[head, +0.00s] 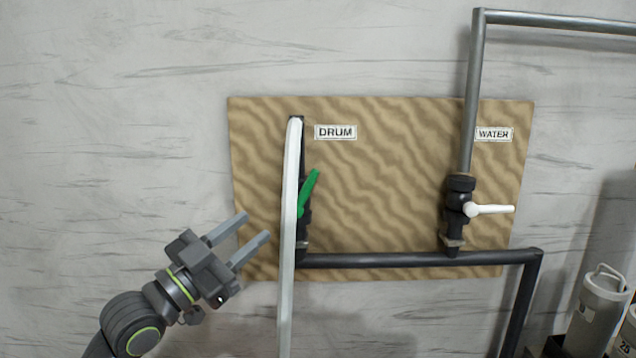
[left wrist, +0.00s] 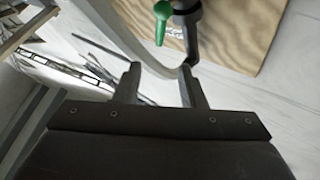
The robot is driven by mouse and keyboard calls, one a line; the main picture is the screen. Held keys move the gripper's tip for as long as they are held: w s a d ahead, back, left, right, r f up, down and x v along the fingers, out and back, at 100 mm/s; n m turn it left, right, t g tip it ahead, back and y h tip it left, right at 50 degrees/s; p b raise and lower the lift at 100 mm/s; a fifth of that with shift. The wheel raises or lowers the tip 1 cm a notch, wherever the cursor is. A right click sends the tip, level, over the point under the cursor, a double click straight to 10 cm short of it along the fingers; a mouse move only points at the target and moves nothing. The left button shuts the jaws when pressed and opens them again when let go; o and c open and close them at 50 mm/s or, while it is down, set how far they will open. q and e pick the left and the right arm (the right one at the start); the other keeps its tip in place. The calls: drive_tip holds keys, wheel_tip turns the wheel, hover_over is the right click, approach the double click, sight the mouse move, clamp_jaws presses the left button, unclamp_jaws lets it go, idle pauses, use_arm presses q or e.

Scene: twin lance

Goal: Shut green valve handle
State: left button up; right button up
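The green valve handle (head: 309,193) is on the black valve under the DRUM label (head: 335,132). It leans up and slightly right, close to the line of the pipe. A white hose (head: 290,220) runs down in front of that valve and hides part of it. My left gripper (head: 255,226) is open and empty, left of the hose and below the handle, its fingers pointing up and right. In the left wrist view the green handle (left wrist: 162,22) is ahead of the open fingers (left wrist: 160,75), apart from them. My right gripper is not in view.
A white valve handle (head: 490,210) points right on the valve under the WATER label (head: 493,134). A dark pipe (head: 420,259) joins the two valves along the bottom of the wooden board (head: 390,180). A grey canister (head: 597,315) stands at lower right. The wall on the left is clear.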

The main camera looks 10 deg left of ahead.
sight(306, 185)
use_arm(q)
drive_tip(key=p+x, duration=0.4)
drive_tip(key=x, duration=1.1)
drive_tip(key=shift+w+d+r, duration=0.1)
drive_tip(key=shift+w+d, duration=0.05)
drive_tip(key=shift+w, duration=0.25)
drive_tip(key=shift+w+d+r+p, duration=0.15)
drive_tip(key=shift+w+d+p, duration=0.2)
drive_tip(key=shift+w, duration=0.2)
clamp_jaws()
